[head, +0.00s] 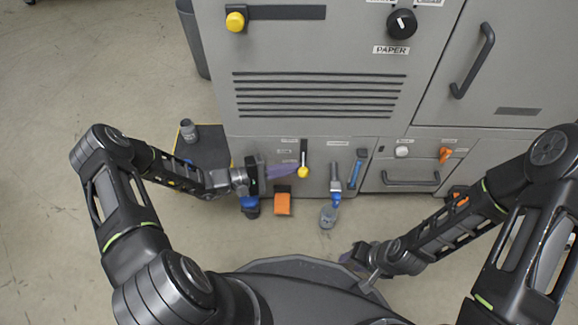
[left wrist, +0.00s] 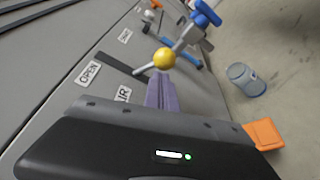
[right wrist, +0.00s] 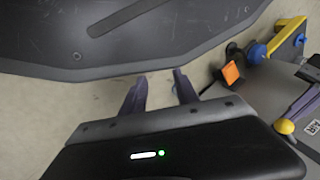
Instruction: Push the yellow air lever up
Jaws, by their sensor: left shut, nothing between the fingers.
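The yellow air lever's ball knob (head: 303,172) sits low on the grey machine front, at the end of a thin metal rod by a dark slot. In the left wrist view the knob (left wrist: 164,58) is just beyond my fingertips, near the OPEN and AIR labels. It also shows in the right wrist view (right wrist: 285,127). My left gripper (head: 296,171) is shut and empty, with its purple fingertips right beside the knob; I cannot tell whether they touch it. My right gripper (right wrist: 160,85) is open and empty, low in front of the machine, away from the lever.
A blue-handled valve (head: 336,185) is right of the lever, with a grey cup (head: 328,217) below. An orange pedal-like block (head: 282,204) is below the left gripper. A larger yellow knob (head: 235,21) is high on the panel. A drawer handle (head: 411,178) is further right.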

